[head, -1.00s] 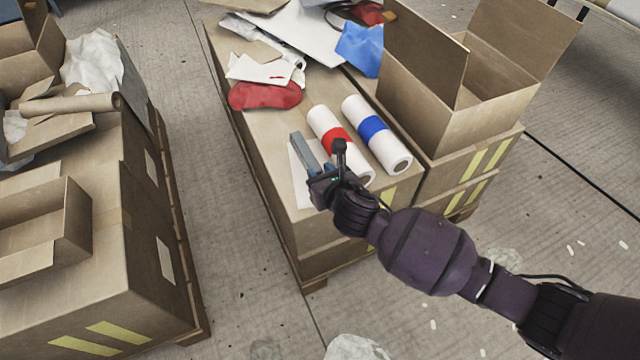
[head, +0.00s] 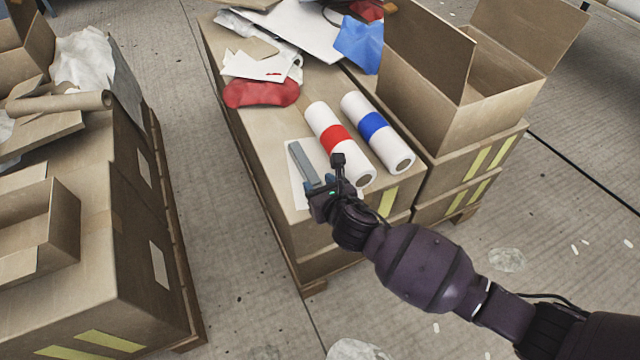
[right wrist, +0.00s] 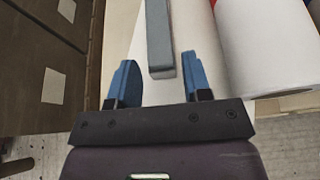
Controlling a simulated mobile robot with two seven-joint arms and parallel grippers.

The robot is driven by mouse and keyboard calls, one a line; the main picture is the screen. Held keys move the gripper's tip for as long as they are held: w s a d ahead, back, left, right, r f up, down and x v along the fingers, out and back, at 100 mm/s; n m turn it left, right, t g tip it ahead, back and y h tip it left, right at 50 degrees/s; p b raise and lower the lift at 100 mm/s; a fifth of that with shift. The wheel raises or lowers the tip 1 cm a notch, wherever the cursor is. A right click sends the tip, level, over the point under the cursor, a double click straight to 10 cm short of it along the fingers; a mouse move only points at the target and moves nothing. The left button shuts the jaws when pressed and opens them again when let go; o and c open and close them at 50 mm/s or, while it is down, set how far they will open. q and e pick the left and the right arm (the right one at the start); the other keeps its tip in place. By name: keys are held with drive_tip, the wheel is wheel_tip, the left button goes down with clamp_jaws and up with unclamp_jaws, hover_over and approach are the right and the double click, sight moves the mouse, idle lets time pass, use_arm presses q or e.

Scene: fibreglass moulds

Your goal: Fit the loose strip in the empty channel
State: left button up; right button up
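The loose strip (head: 301,162) is a straight grey bar on a white sheet (head: 305,195) at the front left of the middle cardboard stack. My right gripper (head: 316,182) is at the strip's near end. In the right wrist view the blue fingers of my right gripper (right wrist: 160,78) are spread apart. The near end of the strip (right wrist: 160,40) shows between the fingertips, with a gap on both sides. I cannot tell how high the fingers are above it. I cannot make out an empty channel. My left gripper is out of view.
Two white rolls, one with a red band (head: 336,138) and one with a blue band (head: 373,125), lie right of the strip. A red pouch (head: 262,93) and scraps lie behind. An open carton (head: 450,115) stands right. A gap of bare floor (head: 215,215) separates the left stack.

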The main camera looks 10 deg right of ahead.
drive_tip(key=shift+o, duration=0.9)
